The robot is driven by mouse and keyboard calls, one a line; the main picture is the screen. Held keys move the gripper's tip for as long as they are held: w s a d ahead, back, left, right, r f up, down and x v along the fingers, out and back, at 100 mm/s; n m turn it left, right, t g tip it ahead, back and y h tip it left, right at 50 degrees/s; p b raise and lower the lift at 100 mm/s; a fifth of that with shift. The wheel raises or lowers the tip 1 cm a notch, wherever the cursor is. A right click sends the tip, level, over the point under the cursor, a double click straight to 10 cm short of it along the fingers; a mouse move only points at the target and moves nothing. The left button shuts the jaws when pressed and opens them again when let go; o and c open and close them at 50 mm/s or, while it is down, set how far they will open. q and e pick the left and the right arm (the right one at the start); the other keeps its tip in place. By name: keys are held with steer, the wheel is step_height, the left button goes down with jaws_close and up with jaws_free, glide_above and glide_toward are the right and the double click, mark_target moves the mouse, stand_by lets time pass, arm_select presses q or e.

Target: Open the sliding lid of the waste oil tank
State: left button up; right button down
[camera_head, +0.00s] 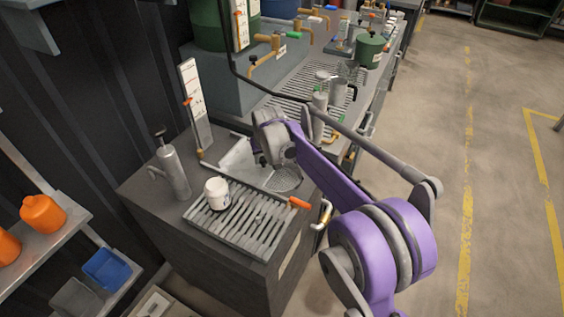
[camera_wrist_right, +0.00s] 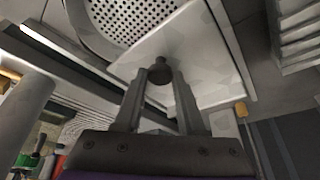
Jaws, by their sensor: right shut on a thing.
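The waste oil tank (camera_head: 272,268) is a dark grey cabinet in the middle of the head view. Its sliding lid (camera_head: 238,156) is a pale flat plate in the top, left of a round perforated strainer (camera_head: 287,180) that shows uncovered. My right gripper (camera_head: 264,158) is over the lid. In the right wrist view the two fingers (camera_wrist_right: 159,78) are shut on a small dark knob (camera_wrist_right: 160,69) on the lid (camera_wrist_right: 205,50), with the strainer (camera_wrist_right: 130,18) beside the plate. The fingertips are small and partly hidden in the head view. My left gripper is not in view.
A slatted grate (camera_head: 240,232) on the tank's front holds a white jar (camera_head: 216,193). A grey pump cylinder (camera_head: 172,172) and a tall gauge board (camera_head: 195,105) stand at left and behind. Floor at right is clear.

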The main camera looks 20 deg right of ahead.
mark_target(250, 158)
steer(key=w+a+p, duration=0.1)
steer(key=w+a, duration=0.2)
steer(key=w, duration=0.1)
steer(key=shift+a, duration=0.25)
steer(key=c, duration=0.5)
jaws_free()
steer(key=v, duration=1.1)
